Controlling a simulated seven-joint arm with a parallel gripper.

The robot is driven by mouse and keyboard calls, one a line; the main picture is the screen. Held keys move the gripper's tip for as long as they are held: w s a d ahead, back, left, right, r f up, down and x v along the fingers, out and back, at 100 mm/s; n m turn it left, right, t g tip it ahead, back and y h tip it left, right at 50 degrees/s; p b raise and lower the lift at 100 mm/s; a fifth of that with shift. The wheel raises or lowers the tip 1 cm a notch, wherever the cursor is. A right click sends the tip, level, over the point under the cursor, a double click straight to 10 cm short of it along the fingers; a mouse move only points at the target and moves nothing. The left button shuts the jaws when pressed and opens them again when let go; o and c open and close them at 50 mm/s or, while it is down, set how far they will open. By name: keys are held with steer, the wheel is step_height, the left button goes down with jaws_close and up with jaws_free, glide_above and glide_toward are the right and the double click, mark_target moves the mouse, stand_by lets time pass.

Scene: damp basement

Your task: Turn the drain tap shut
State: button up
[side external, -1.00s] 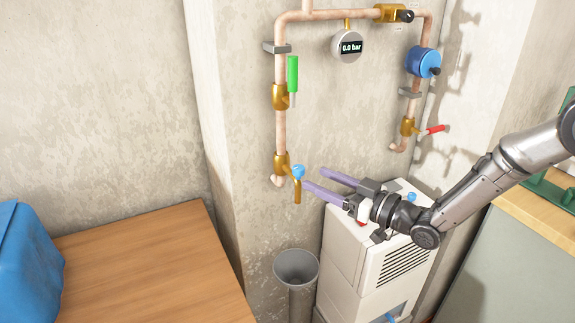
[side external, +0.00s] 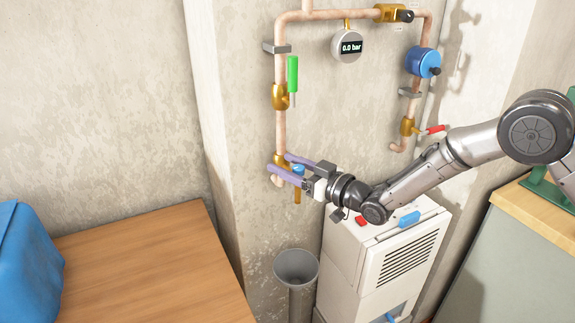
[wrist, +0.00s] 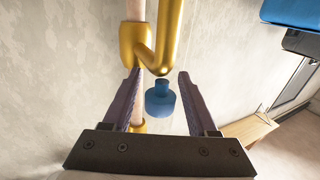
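The brass drain tap (side external: 280,162) sits low on the left copper pipe, partly hidden by my gripper; its spout (side external: 297,196) points down. Its blue handle (side external: 299,168) shows between my fingers in the side view. In the wrist view the blue handle (wrist: 160,100) lies between the two purple fingers, with visible gaps on both sides. The brass spout (wrist: 150,40) shows beyond the fingertips. My gripper (side external: 278,161) is open and around the handle; I see no contact. The wrist view also shows my gripper (wrist: 159,74) open.
Above are a green-handled valve (side external: 292,75), a gauge (side external: 348,44) reading 0.0 bar and a blue round device (side external: 424,62). A red-handled valve (side external: 434,129) is at right. A grey funnel (side external: 296,268) stands below the tap, beside a white vented unit (side external: 385,260). A wooden tabletop (side external: 150,265) is left.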

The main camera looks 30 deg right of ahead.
jaws_close()
steer(key=shift+n+g+y, duration=0.3)
steer(key=shift+n+y, duration=0.1)
steer(key=shift+y, duration=0.1)
steer(key=shift+s+a+n+g+y, duration=0.25)
steer(key=shift+s+n+g+y, duration=0.35)
steer(key=shift+n+g+y, duration=1.65)
steer(key=shift+s+a+n+g+y, duration=0.3)
steer(key=shift+s+n+g+y, duration=0.4)
steer(key=shift+n+g, duration=3.05)
steer(key=shift+s+a+n+g+y, duration=0.4)
steer(key=shift+n+g+y, duration=1.25)
steer(key=shift+g, duration=2.55)
steer(key=shift+s+d, duration=0.1)
steer(key=shift+s, duration=0.05)
steer(key=shift+o, duration=0.9)
jaws_free()
